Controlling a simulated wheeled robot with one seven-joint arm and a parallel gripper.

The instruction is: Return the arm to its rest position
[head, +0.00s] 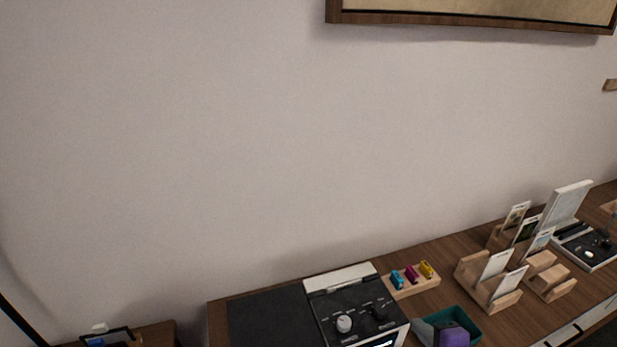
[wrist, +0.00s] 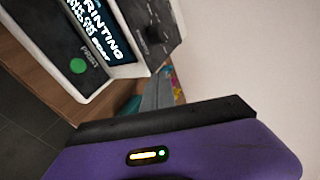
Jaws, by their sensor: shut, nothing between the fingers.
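My gripper (wrist: 162,75) shows in the wrist view as a purple body with a dark band and narrow grey fingers, which are closed together with nothing between them. A small yellow and green light glows on the purple body. Most of my arm is out of view.
A black-topped printer (head: 355,305) stands left of the teal tray; its lit screen (wrist: 100,32) fills the wrist view's upper left. Behind the tray is a wooden holder (head: 425,282) with coloured pieces. Wooden card racks (head: 490,290) stand right. The wall above is clear below a frame (head: 470,18).

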